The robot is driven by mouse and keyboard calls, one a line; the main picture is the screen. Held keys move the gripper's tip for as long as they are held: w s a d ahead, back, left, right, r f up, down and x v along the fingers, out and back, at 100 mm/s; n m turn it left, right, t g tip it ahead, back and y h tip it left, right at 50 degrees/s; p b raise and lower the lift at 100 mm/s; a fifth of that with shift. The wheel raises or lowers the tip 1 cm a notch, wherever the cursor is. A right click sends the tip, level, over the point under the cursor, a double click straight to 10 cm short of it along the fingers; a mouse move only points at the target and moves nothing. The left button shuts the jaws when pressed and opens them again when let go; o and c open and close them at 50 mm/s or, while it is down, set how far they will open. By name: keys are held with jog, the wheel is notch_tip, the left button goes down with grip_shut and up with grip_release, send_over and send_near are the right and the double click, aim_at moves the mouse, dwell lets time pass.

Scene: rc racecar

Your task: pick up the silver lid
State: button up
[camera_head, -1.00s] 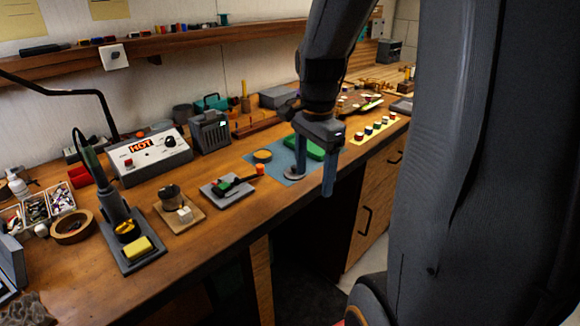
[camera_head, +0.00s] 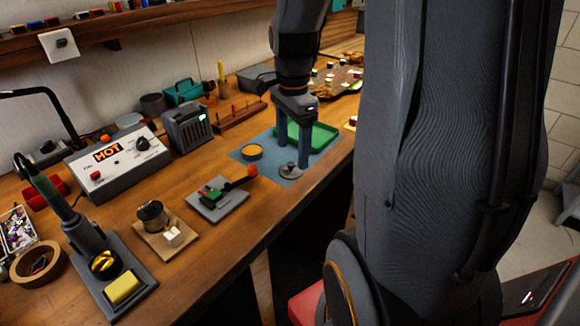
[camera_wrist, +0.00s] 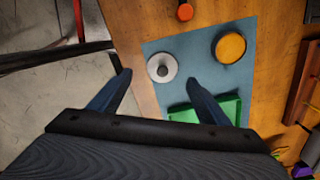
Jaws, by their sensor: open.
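The silver lid (camera_head: 290,170) is a small grey disc with a dark knob. It lies flat on a blue mat (camera_head: 262,177) near the front edge of the bench. My gripper (camera_head: 293,153) is open and empty above the lid, its fingers pointing down. In the wrist view the lid (camera_wrist: 162,68) lies beyond the fingertips, between their lines, with the knob showing. My gripper (camera_wrist: 158,77) also shows there with its fingers wide apart. A round tin with an orange-yellow top (camera_wrist: 230,47) sits on the mat, apart from the lid.
A green tray (camera_head: 318,137) is on the mat beside and behind the lid. A grey plate with a small red-ended tool (camera_head: 218,197) lies to the left. A soldering iron stand (camera_head: 105,265) is farther left. The bench edge drops off just in front of the lid.

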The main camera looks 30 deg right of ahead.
aim_at(291, 163)
jog(key=shift+w+a+f+p, duration=0.15)
jog(key=shift+f+p, duration=0.45)
jog(key=shift+f, duration=2)
jog(key=shift+c, duration=0.3)
jog(key=c, duration=1)
